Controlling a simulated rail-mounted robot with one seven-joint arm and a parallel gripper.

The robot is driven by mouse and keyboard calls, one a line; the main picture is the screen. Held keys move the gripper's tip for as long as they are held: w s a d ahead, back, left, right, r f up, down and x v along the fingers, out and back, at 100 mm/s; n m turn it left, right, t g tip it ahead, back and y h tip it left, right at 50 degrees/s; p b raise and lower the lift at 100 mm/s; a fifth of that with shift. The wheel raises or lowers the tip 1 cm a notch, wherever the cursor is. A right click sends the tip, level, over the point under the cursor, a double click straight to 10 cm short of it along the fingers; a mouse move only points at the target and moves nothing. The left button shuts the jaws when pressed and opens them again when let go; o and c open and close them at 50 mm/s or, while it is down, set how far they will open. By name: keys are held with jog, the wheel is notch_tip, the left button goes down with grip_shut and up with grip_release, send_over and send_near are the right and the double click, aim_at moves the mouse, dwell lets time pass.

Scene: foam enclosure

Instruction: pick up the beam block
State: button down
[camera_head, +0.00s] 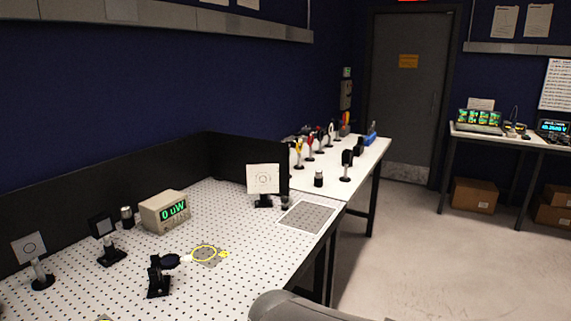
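I cannot tell for sure which item is the beam block. One candidate is a small black square plate on a post (103,226), standing at the left of the perforated optical table (225,275). Another is a dark round paddle (170,261) beside a black mount (158,280) near the front of the table. My gripper is not in view; only a grey rounded part, likely my arm, shows at the bottom edge.
A power meter (165,211) reading "0 uW" stands mid-table. A yellow ring-shaped item (205,253) lies right of the paddle. A black panel (225,160) borders the back. The table's front right has free room.

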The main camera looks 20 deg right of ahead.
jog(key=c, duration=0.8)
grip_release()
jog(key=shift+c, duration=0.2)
